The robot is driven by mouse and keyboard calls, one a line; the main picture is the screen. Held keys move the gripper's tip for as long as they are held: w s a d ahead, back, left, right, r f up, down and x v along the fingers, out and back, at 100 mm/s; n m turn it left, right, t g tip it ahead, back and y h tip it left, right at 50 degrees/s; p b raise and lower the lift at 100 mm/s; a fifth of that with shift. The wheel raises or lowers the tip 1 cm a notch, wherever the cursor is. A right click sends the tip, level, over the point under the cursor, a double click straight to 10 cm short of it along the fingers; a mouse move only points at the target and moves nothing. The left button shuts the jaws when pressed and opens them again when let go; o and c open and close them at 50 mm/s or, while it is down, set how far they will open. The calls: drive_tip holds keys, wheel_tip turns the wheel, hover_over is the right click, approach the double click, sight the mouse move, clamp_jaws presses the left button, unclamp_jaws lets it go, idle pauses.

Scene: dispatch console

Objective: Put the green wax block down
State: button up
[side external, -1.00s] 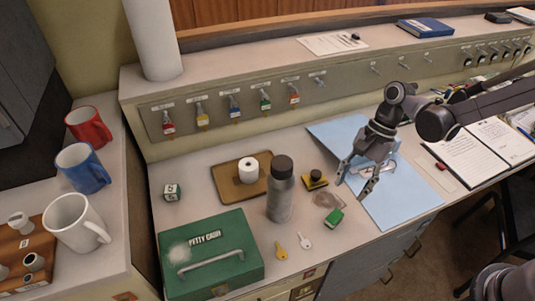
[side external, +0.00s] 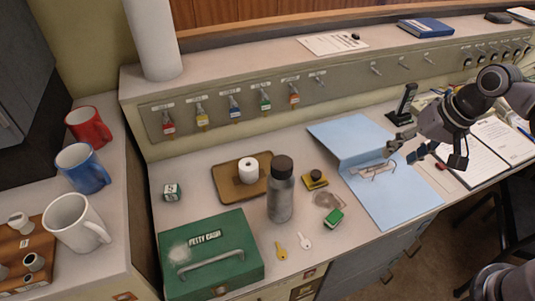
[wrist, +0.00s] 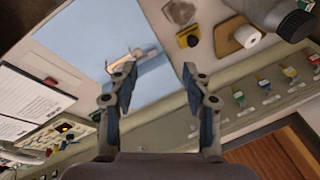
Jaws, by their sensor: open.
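The green wax block (side external: 333,218) lies on the desk, left of the blue folder (side external: 393,205) and just in front of a translucent brownish patch (side external: 327,200). I cannot make the block out in the wrist view. My gripper (side external: 422,157) is open and empty, raised by the folder's right side, well apart from the block. In the wrist view the two fingers of my gripper (wrist: 158,80) stand wide apart, with the folder (wrist: 95,35) beyond them.
A metal clip-like item (side external: 375,170) lies on the folder. Papers (side external: 460,155) lie to the right.

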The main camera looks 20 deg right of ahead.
drive_tip(key=shift+s+d+r+n+t+h, duration=0.3)
drive_tip(key=shift+s+d+n+t, duration=0.3)
drive_tip(key=shift+n, duration=0.3)
drive_tip(key=shift+s+d+r+n+t+h, duration=0.25)
drive_tip(key=shift+s+d+r+n+t, duration=0.3)
drive_tip(key=shift+n, duration=0.35)
drive_tip(key=shift+s+d+r+n+t+h, duration=0.25)
drive_tip(key=shift+s+d+n+t, duration=0.25)
drive_tip(key=shift+d+n, duration=0.3)
